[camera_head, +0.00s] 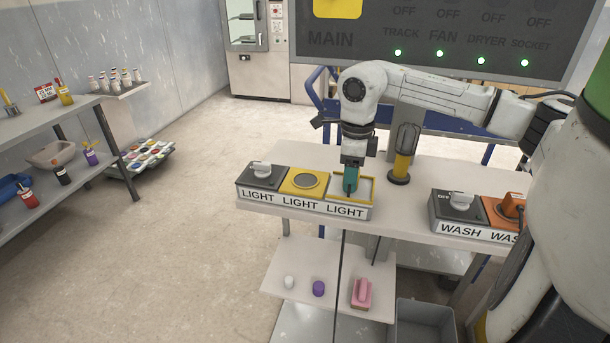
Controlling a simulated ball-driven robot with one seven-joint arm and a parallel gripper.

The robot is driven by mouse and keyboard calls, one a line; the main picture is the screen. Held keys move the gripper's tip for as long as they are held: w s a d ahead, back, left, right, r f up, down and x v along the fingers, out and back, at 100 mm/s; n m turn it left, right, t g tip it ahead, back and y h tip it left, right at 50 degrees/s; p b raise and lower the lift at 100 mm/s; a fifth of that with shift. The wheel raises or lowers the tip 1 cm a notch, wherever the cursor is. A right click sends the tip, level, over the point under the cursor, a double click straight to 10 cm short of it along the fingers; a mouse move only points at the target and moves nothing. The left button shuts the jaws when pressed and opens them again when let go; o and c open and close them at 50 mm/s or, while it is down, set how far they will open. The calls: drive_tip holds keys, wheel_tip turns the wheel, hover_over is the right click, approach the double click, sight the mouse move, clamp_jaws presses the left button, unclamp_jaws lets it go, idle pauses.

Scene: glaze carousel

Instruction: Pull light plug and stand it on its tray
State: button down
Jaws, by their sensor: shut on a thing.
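My gripper (352,163) points straight down at the right end of the light row and is shut on the teal light plug (347,179). The plug looks upright over the light tray (367,203), a pale pad with a yellow rim. I cannot tell whether its base touches the tray. The yellow light socket (303,182) is left of the tray, and its round face is bare. A grey light switch box (262,176) with a pale knob is at the far left. A dark cable (341,262) hangs below the tray.
A lamp with a yellow handle (402,165) stands right of my gripper, close to the arm. The wash switch (459,205) and orange wash socket (508,211) are further right. A lower shelf (273,274) holds small items. Bare tabletop lies between the tray and wash boxes.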

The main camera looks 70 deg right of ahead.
drive_tip(key=shift+f, duration=0.3)
drive_tip(key=shift+c, duration=2.3)
unclamp_jaws()
drive_tip(key=shift+r, duration=0.15)
wheel_tip(320, 180, up, 10)
drive_tip(key=shift+r, duration=0.25)
wheel_tip(320, 180, up, 7)
drive_tip(key=p, duration=0.3)
